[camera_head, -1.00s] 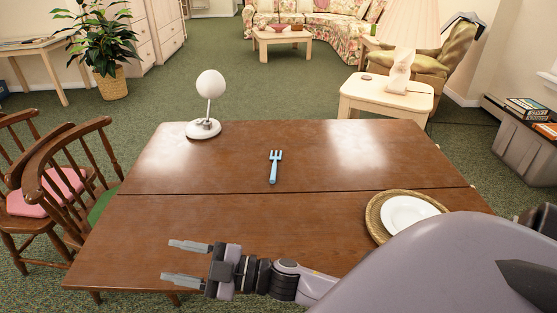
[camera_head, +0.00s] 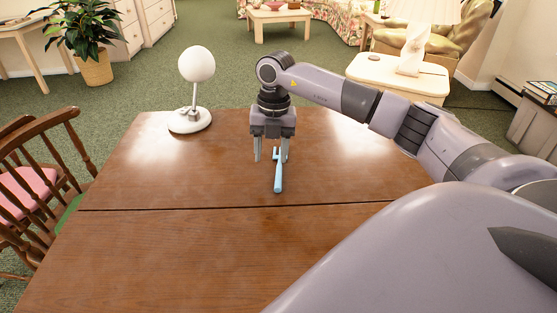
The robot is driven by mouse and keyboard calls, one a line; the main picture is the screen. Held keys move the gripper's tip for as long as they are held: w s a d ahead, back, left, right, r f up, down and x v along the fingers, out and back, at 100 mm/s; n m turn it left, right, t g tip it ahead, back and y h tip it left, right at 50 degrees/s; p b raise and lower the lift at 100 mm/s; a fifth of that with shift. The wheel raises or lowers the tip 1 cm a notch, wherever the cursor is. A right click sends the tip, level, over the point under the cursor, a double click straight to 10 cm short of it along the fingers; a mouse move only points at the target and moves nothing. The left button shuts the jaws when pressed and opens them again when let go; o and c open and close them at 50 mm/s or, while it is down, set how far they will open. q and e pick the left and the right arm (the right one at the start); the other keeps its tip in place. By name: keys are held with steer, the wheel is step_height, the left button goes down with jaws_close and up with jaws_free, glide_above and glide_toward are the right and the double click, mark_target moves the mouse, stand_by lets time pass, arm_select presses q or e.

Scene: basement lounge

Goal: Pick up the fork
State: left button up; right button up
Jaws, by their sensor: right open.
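The light blue fork (camera_head: 278,178) lies on the brown wooden table (camera_head: 180,245), its handle toward me and its tines toward the far side. My right gripper (camera_head: 271,158) points down over the tine end of the fork. It is open, with one finger left of the fork and the other at the tines, partly covering them. I cannot tell whether a finger touches the fork. My left gripper is not in view.
A white globe lamp (camera_head: 196,66) stands at the table's far left. A wooden chair (camera_head: 45,160) is at the left edge. My right arm crosses the table's right side. The table's front left is clear.

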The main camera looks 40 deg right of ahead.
mark_target(279, 169)
steer(key=shift+w+d+r+h, duration=0.1)
steer(key=shift+d+r+h, duration=0.05)
steer(key=shift+d, duration=0.4)
steer(key=shift+d+r+h, duration=0.15)
steer(key=shift+d, duration=0.35)
steer(key=shift+d+f+m, duration=0.15)
steer(key=shift+d+m, duration=0.15)
step_height(279, 169, down, 6)
steer(key=shift+f, duration=0.25)
jaws_close()
